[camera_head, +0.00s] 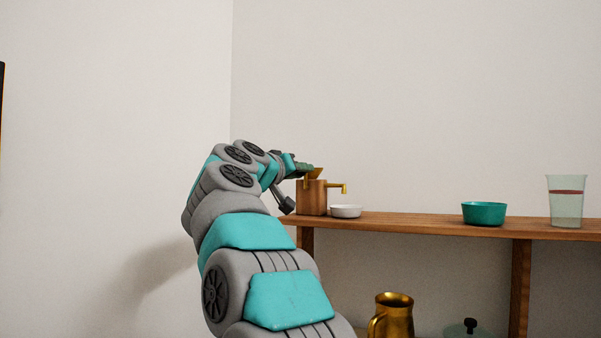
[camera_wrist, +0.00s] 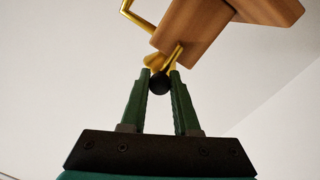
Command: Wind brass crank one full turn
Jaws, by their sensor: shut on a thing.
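A wooden box-shaped mill (camera_head: 312,199) stands at the left end of the shelf, with a brass funnel on top and a brass spout (camera_head: 341,188) pointing right. In the wrist view the mill (camera_wrist: 195,28) appears tilted at the top, with its spout (camera_wrist: 137,18) at upper left. The brass crank (camera_wrist: 175,56) comes off the mill and ends at a round black knob (camera_wrist: 159,84). My gripper (camera_wrist: 160,75) has its green fingers shut on the knob. In the head view my gripper (camera_head: 303,168) is beside the mill's top, and the crank is hidden there.
A white dish (camera_head: 346,211) sits below the spout on the wooden shelf (camera_head: 420,224). A teal bowl (camera_head: 484,214) and a clear cup with liquid (camera_head: 566,205) stand farther right. A brass mug (camera_head: 394,315) and a knobbed lid (camera_head: 470,326) are below. Bare shelf separates dish and bowl.

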